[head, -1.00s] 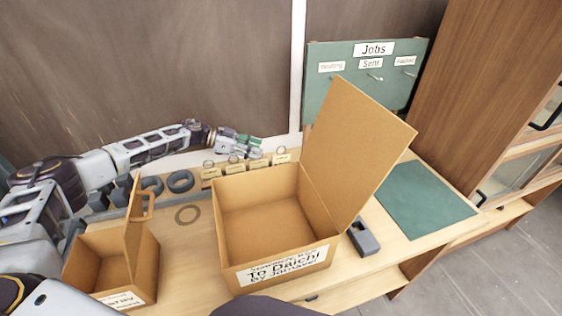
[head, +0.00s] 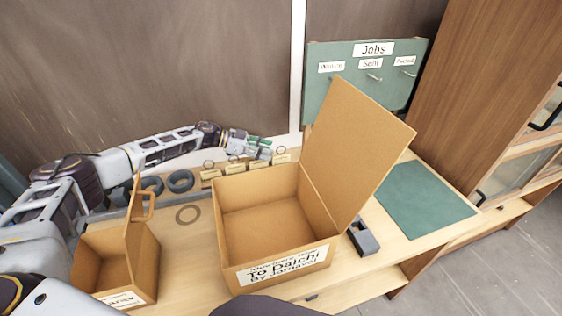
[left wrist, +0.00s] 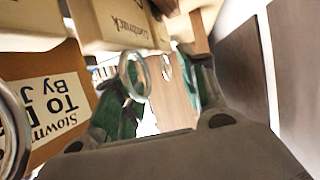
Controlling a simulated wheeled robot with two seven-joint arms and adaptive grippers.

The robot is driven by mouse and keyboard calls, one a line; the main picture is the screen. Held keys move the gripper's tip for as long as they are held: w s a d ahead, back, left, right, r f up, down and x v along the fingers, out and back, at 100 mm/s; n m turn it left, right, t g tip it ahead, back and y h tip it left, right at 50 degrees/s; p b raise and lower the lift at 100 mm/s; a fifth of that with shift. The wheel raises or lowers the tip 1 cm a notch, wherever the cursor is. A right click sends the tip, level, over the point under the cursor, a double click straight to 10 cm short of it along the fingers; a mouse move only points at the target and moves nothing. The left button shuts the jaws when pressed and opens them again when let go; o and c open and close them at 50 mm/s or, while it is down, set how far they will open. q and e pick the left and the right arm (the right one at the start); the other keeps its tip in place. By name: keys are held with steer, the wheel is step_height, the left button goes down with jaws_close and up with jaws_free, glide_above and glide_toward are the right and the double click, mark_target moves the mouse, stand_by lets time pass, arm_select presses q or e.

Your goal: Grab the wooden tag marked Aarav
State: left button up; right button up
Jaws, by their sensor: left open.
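Several wooden tags (head: 258,164) with metal rings stand in a row behind the large box; their lettering is too small to read in the head view, so I cannot tell which is Aarav. My left gripper (head: 262,147) hangs open above the right part of the row. In the left wrist view its green-padded fingers (left wrist: 160,95) are apart, with a metal ring (left wrist: 135,76) showing between them, nearer the left finger. A pale tag (left wrist: 122,22) with upside-down, blurred writing shows beyond that ring. My right gripper is not in view.
A large open cardboard box (head: 228,192) labelled To Daichi stands in front of the row, its raised lid (head: 355,150) right of the gripper. A smaller box (head: 90,272), dark rings (head: 180,181), a green mat (head: 425,198) and a Jobs board (head: 330,100) surround it.

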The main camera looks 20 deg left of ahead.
mark_target(277, 159)
arm_select(q)
steer(key=shift+x, duration=0.95)
steer(key=shift+w+d+f, duration=0.15)
steer(key=shift+w+d, duration=0.05)
steer(key=shift+d, duration=0.15)
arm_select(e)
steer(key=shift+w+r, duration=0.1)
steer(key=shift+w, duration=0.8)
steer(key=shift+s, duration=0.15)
